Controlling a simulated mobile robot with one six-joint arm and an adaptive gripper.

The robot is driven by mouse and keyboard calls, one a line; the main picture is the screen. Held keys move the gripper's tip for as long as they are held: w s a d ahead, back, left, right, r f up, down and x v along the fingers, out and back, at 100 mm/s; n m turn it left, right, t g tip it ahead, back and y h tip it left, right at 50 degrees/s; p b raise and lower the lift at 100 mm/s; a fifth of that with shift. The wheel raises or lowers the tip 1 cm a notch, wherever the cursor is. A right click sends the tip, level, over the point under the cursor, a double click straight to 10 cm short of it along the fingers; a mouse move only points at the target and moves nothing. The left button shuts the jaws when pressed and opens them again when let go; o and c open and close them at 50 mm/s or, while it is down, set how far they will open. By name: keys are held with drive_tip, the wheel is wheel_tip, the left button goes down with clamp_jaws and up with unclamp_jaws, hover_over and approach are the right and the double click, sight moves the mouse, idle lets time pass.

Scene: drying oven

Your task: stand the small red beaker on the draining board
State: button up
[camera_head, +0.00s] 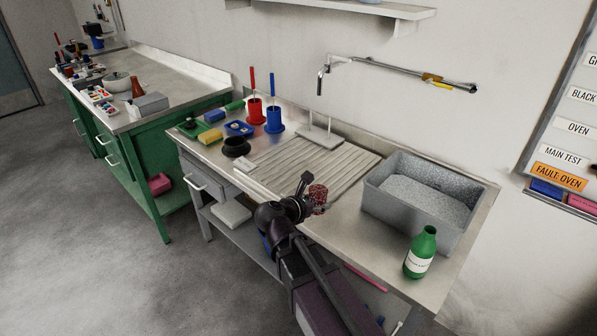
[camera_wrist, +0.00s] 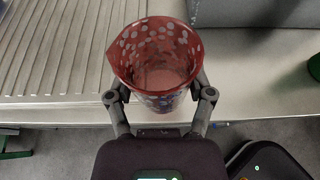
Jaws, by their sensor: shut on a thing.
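The small red beaker (camera_wrist: 155,60) has pale spots and a pouring lip; it is upright with its open mouth towards the wrist camera. My gripper (camera_wrist: 162,95) is shut on it, one finger at each side. In the head view the beaker (camera_head: 318,194) is at my gripper (camera_head: 308,197), by the front edge of the bench. The ribbed draining board (camera_head: 315,168) lies just behind it; in the wrist view the board (camera_wrist: 50,50) is to the left of the beaker. I cannot tell how high the beaker is above the bench.
A grey basin (camera_head: 440,228) of granular material stands right of the board, with a green bottle (camera_head: 421,253) in front. A black bowl (camera_head: 236,148), a red holder (camera_head: 255,112) and a blue holder (camera_head: 274,122) stand to the left. The board's slats look clear.

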drive_tip(key=w+a, duration=0.2)
drive_tip(key=w, duration=0.3)
drive_tip(key=w+a+f+b, duration=0.1)
drive_tip(key=w, duration=0.4)
drive_tip(key=w+a, duration=0.2)
drive_tip(key=w, duration=0.3)
drive_tip(key=shift+a+f, duration=0.25)
drive_tip(key=shift+a, duration=0.05)
drive_tip(key=shift+f+b, duration=0.1)
drive_tip(key=shift+b, duration=0.25)
drive_tip(key=shift+f+b, duration=1.65)
drive_tip(key=shift+f, duration=0.05)
drive_tip(key=shift+f, duration=0.15)
drive_tip(key=o, duration=1.1)
drive_tip(key=shift+r, duration=0.25)
